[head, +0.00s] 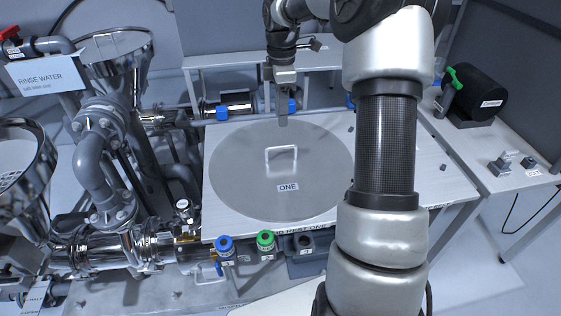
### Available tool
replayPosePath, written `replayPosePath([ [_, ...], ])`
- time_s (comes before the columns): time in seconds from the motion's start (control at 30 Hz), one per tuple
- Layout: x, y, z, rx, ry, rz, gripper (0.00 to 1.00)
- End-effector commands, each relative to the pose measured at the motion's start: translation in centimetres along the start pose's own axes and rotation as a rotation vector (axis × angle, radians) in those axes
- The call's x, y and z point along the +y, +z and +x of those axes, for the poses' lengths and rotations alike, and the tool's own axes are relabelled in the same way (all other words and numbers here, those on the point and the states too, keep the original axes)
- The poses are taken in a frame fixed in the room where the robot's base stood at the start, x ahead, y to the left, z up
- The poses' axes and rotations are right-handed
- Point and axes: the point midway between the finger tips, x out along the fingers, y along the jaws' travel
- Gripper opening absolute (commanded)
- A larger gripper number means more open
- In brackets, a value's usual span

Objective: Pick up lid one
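Lid one is a large flat grey disc (240,165) labelled ONE, lying flat on the white table top. A white bar handle (281,151) stands up near its middle. My gripper (278,118) hangs pointing down above the far edge of the lid, on the far side of the handle and apart from it. Nothing shows held in it. Its fingers are small in this view, and the gap between them is not clear. My arm covers part of the lid's right side.
Steel pipes and hoppers (115,50) crowd the left, with a RINSE WATER sign (46,76). Blue (225,246) and green (265,241) capped fittings sit below the table's front edge. A side table at right holds a black cylinder (478,95) and small blocks (500,165).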

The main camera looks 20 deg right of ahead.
Motion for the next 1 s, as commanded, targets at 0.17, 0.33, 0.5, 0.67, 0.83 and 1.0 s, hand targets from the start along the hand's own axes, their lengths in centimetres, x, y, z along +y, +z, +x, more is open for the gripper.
replayPosePath([
  [0.17, -0.1, 0.0, 4.3, 0.000, -0.004, 0.000, 0.29],
  [0.33, -0.1, 0.0, 7.0, 0.000, -0.002, 0.001, 0.29],
  [0.5, -0.1, 0.0, 8.0, -0.001, 0.000, 0.002, 0.29],
  [0.67, -0.2, 0.0, 9.2, 0.000, -0.001, 0.002, 0.29],
  [0.83, -0.4, 0.0, 11.8, 0.000, -0.002, 0.002, 0.29],
  [1.0, -0.3, -0.1, 13.2, 0.000, 0.000, 0.002, 0.29],
])
